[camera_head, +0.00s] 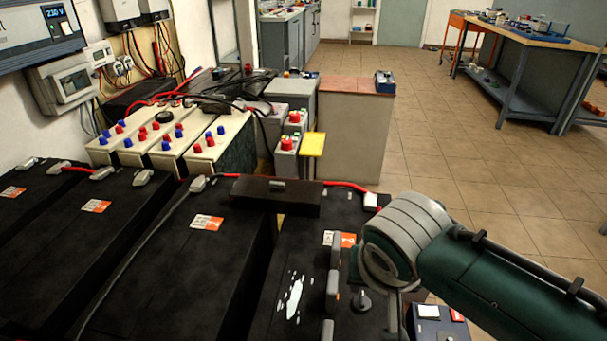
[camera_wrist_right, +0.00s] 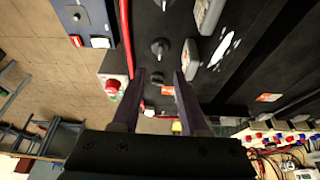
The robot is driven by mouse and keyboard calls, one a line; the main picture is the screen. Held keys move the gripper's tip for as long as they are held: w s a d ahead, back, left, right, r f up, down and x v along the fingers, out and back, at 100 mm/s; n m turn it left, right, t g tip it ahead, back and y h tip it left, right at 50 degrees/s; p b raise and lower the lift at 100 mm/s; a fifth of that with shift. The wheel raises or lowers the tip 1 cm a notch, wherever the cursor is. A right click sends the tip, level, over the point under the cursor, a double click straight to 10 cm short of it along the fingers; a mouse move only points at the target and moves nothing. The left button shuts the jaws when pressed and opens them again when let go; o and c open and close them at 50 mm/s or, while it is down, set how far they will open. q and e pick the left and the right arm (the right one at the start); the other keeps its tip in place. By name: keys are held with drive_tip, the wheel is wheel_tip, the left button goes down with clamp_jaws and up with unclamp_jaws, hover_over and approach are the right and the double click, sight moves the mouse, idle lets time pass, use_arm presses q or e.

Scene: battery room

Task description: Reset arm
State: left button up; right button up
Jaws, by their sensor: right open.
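My right arm (camera_head: 490,275) comes in from the right in the head view, its pale wrist (camera_head: 412,235) over the right side of a black battery case (camera_head: 300,265). In the right wrist view, my right gripper (camera_wrist_right: 157,78) is open, its two dark fingers apart, with nothing visibly held between them. The black case top lies beyond the fingers. A black knob (camera_wrist_right: 160,47) and grey handles (camera_wrist_right: 219,55) show there. I cannot tell whether the fingers touch anything. My left gripper is not in view.
Large black battery cases (camera_head: 180,255) fill the left foreground. A pale battery bank (camera_head: 195,145) with red and blue caps stands behind. A red cable (camera_head: 345,185) crosses the case's far end. The tiled floor (camera_head: 440,150) is open toward a workbench (camera_head: 530,50).

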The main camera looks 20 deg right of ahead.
drive_tip(key=shift+r, duration=0.2)
idle(0.3)
drive_tip(key=s+a+r+n+y+p, duration=0.3)
drive_tip(key=s+r+n+p, duration=0.5)
drive_tip(key=s+r, duration=1.05)
wheel_tip(320, 180, up, 38)
drive_tip(key=w+p, duration=0.1)
drive_tip(key=p, duration=3.5)
drive_tip(key=shift+f, duration=0.25)
drive_tip(key=shift+a, duration=0.1)
